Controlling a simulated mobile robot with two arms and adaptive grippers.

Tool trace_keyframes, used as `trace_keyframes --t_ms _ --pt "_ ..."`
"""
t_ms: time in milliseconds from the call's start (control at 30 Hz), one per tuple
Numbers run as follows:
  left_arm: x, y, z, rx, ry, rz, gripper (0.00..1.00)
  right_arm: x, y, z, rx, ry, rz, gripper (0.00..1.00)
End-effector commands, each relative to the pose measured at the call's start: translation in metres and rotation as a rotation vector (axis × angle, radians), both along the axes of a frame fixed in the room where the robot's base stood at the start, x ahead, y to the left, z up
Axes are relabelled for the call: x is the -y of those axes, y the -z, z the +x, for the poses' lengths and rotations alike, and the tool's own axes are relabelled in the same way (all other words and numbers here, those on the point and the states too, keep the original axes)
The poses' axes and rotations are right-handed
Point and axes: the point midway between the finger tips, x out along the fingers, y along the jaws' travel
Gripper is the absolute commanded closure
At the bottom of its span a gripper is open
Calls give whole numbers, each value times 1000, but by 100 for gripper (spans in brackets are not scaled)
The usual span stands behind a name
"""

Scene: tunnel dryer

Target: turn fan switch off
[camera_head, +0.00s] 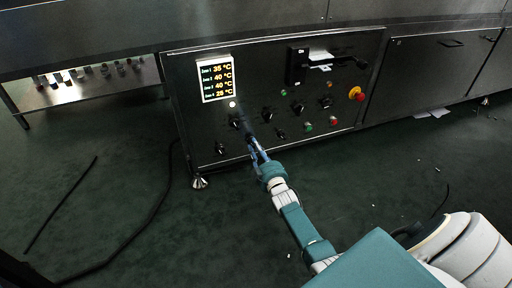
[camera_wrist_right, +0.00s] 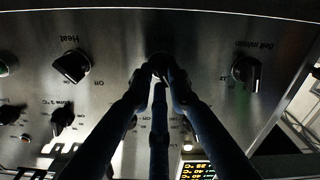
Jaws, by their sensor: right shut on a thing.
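The dryer's control panel (camera_head: 215,125) fills the upper middle of the head view, with black rotary knobs in rows. My right gripper (camera_head: 252,141) reaches the lower row between two knobs and hides the one there. In the right wrist view, upside down, my right gripper (camera_wrist_right: 160,68) is shut on the middle knob (camera_wrist_right: 161,62), the fan switch by its place. The fingers cover most of it, and its label and pointer direction cannot be read. My left gripper is not in view.
A lit temperature display (camera_head: 216,79) is at the panel's upper left. A red emergency button (camera_head: 356,94) is at its right. A black cable (camera_head: 150,215) lies on the green floor, left of my arm. The floor in front of the panel is mostly clear.

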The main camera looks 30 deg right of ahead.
Motion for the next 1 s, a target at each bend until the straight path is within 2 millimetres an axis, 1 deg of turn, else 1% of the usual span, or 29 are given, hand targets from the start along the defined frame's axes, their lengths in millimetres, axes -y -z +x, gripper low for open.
trace_keyframes --t_ms 200,367,900,933,967,1000 --pt "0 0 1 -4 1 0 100 -1 2 -1 -29 -1 -107 100" --pt "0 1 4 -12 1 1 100 -1 2 -1 -40 0 -151 100" --pt "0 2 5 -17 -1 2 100 -1 2 -1 -47 -1 -176 100" --pt "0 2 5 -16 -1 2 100 -1 2 -1 -47 -1 -176 79" --pt "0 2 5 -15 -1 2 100 -1 2 -1 -47 -1 -176 73" --pt "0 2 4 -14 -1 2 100 -1 2 -1 -46 -1 -175 65"
